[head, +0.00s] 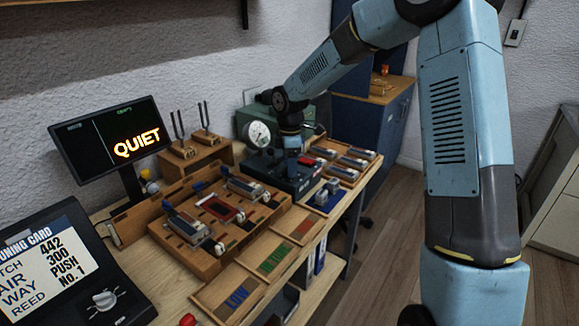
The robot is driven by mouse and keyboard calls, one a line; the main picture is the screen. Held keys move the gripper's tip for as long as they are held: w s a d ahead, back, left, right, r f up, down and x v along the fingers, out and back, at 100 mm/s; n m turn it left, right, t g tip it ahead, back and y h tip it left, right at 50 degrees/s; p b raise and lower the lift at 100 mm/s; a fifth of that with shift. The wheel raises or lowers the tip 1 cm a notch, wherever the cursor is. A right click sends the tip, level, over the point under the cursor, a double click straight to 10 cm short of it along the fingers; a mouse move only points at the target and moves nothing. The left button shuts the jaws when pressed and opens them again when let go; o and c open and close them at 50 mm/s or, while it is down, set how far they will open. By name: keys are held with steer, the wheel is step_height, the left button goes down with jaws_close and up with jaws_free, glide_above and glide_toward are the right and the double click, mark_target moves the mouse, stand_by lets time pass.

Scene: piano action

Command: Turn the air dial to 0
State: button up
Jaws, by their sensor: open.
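A silver knob (104,300) is on the dark sloping panel at the lower left, beside a tuning card (42,256) that reads 442, 300, PUSH and No. 1. I cannot tell whether this knob is the air dial. A round white gauge (258,135) stands in front of a green box (300,113); its reading is too small to make out. My gripper (290,168) is open and points down beside the gauge, over a dark unit (290,186) at the back of the bench. Its fingertips and anything between them are hard to make out.
A black screen (112,138) reads QUIET. Tuning forks on a wooden block (195,143) stand behind a wooden rack (215,218) with several metal parts. Wooden trays (228,292) line the bench's front edge. My arm reaches in from the right. A red object (187,319) is at the bottom edge.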

step_height(320, 180, up, 13)
steer(key=shift+f, duration=0.2)
stand_by(0.4)
